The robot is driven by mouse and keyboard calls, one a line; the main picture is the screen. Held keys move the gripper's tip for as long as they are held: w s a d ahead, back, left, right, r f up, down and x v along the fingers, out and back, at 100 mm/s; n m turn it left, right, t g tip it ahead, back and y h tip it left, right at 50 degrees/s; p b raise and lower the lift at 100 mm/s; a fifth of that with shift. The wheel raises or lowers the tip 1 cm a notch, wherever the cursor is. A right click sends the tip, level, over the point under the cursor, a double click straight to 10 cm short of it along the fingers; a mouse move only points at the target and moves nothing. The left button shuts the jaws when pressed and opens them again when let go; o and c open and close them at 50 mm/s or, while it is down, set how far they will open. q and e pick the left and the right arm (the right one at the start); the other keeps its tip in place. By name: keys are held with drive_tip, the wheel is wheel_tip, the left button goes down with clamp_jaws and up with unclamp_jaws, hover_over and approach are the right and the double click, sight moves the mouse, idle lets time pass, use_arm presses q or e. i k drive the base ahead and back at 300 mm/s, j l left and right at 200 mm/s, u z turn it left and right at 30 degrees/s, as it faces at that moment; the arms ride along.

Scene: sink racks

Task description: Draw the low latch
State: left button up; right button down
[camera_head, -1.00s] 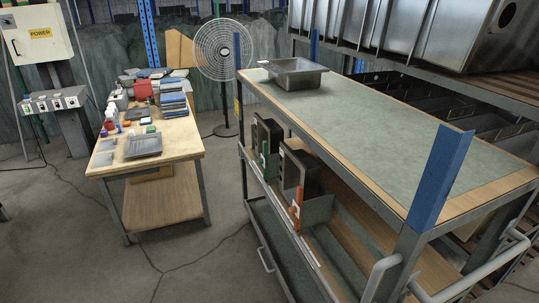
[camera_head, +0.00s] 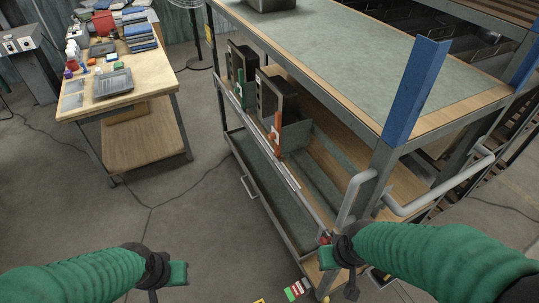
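I cannot pick out for certain which part is the low latch. The rack's low drawer (camera_head: 262,165) has a grey pull handle (camera_head: 249,188) on its front, left of centre. A green latch-like piece (camera_head: 239,80) and an orange one (camera_head: 276,132) stand on the fronts of two dark boxes on the middle shelf. My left gripper (camera_head: 165,274) is at the bottom left over the floor, well apart from the drawer. My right gripper (camera_head: 343,262) is at the bottom, in front of the rack's near corner. Whether the fingers are open is unclear in both.
The rack's green top (camera_head: 330,45) has blue corner posts (camera_head: 415,90). Grey tube handles (camera_head: 440,195) stick out at its near end. A wooden table (camera_head: 120,95) with books and small items stands at the left. Open floor (camera_head: 190,210) lies between.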

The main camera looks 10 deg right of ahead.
sight(323, 241)
drive_tip(key=z, duration=0.85)
